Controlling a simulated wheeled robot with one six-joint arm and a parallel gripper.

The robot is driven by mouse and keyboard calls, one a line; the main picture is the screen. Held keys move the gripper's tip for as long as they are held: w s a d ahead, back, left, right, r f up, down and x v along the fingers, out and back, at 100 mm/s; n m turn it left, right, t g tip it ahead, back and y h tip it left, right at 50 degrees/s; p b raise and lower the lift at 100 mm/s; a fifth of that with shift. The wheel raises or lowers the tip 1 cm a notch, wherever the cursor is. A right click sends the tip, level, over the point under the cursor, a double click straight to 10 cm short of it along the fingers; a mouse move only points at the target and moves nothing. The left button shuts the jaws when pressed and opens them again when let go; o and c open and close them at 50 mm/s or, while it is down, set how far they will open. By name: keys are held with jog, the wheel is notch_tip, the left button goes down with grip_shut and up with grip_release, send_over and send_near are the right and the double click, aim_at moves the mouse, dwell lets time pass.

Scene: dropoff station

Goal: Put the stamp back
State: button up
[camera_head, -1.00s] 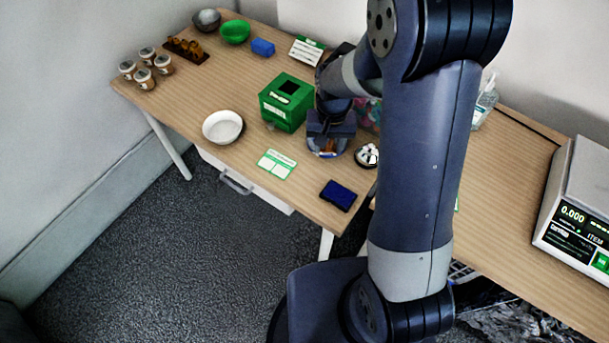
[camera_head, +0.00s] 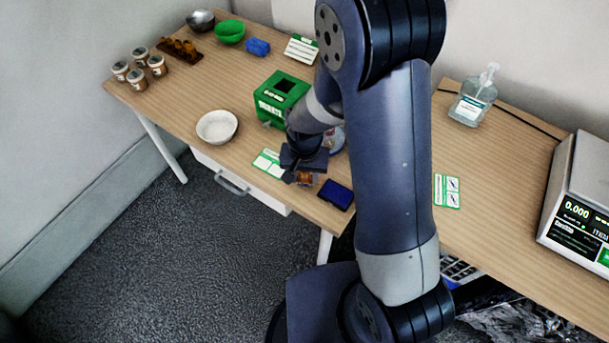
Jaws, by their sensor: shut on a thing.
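My gripper (camera_head: 304,177) points down over the front part of the table, shut on a small brown stamp (camera_head: 307,179). Only part of the stamp shows below the fingers. It is just left of the dark blue ink pad (camera_head: 337,195) and right of the green-and-white card (camera_head: 266,162). I cannot tell whether the stamp touches the table. A round bluish item (camera_head: 337,141) stands behind the gripper, partly hidden by my arm.
A green box (camera_head: 276,101) stands close behind my gripper. A white bowl (camera_head: 217,126) sits to the left. Cups, a green bowl (camera_head: 230,31) and a blue block (camera_head: 258,47) are farther back. A scale (camera_head: 580,200) and a sanitizer bottle (camera_head: 473,98) are at the right.

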jog(key=shift+f, duration=0.35)
jog(key=shift+f, duration=0.15)
jog(key=o, duration=0.9)
notch_tip(320, 180, up, 12)
jog(key=shift+r, duration=0.15)
